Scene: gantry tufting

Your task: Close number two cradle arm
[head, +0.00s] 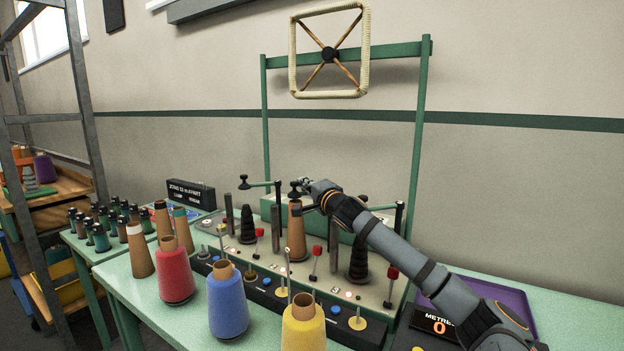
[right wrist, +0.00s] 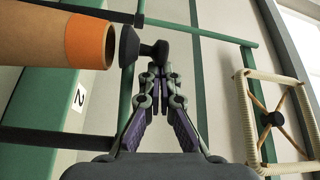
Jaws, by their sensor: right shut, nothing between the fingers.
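The number two cradle arm ends in a black knob (head: 295,187) above a brown cone (head: 297,235) on the machine's middle station. In the right wrist view the black end piece (right wrist: 130,46) sits at the mouth of the orange-rimmed cone (right wrist: 92,42), close to it; I cannot tell if they touch. A label with a 2 (right wrist: 79,100) shows behind. My right gripper (head: 306,184) is shut and empty beside the knob; its fingertips (right wrist: 158,72) are just below the black piece, contact unclear. My left gripper is not in view.
Another cradle arm (head: 260,184) stands to the left. Red, blue and yellow yarn cones (head: 228,305) stand in front of the machine deck (head: 262,262). Several red-topped levers (head: 316,252) rise from the deck. A green frame (head: 420,120) stands behind it. A purple tray (head: 510,300) lies to the right.

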